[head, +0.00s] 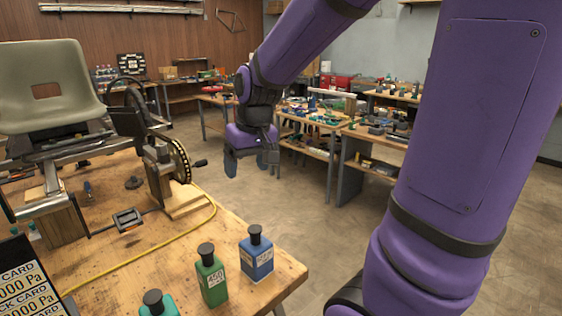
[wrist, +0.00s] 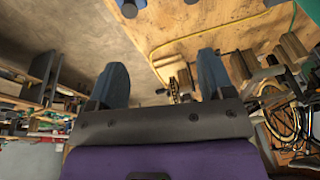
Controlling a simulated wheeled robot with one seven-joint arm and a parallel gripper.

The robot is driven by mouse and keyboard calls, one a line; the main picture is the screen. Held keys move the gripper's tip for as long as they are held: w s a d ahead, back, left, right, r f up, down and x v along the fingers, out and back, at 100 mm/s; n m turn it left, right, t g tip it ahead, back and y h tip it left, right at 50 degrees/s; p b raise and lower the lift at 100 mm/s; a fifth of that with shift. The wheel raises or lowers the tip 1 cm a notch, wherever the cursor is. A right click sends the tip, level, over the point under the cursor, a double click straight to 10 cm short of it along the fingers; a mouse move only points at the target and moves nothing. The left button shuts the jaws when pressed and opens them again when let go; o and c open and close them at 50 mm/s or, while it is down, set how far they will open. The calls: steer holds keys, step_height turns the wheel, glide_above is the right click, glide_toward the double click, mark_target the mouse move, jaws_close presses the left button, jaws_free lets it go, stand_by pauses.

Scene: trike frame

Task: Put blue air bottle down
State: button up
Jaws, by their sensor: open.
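The blue air bottle (head: 257,258), with a black cap and a pale label, stands upright on the wooden bench (head: 232,231) near its right corner. My gripper (head: 249,166) is open and empty, in the air beyond the bench's right edge, above and behind the bottle in the head view. In the wrist view its two blue fingers (wrist: 162,78) are spread with nothing between them. A blue bottle with a dark cap (wrist: 129,9) shows partly at the top edge of that view, apart from the fingers.
A green bottle (head: 211,277) stands just left of the blue one, and a teal bottle (head: 157,303) is at the front. A yellow cable (head: 147,252) crosses the bench. The trike frame, with a seat (head: 48,85) and a toothed disc (head: 180,160), occupies the left. Cluttered benches (head: 385,130) stand behind.

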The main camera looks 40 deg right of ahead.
steer(key=s+a+r+t, duration=0.1)
steer(key=s+a+r, duration=0.1)
steer(key=s, duration=0.6)
steer(key=s+a+r+n+t, duration=0.1)
steer(key=s+a+r, duration=0.1)
steer(key=s+r, duration=0.3)
steer(key=s, duration=0.3)
steer(key=shift+a+r+t+h, duration=0.3)
steer(key=shift+a, duration=0.05)
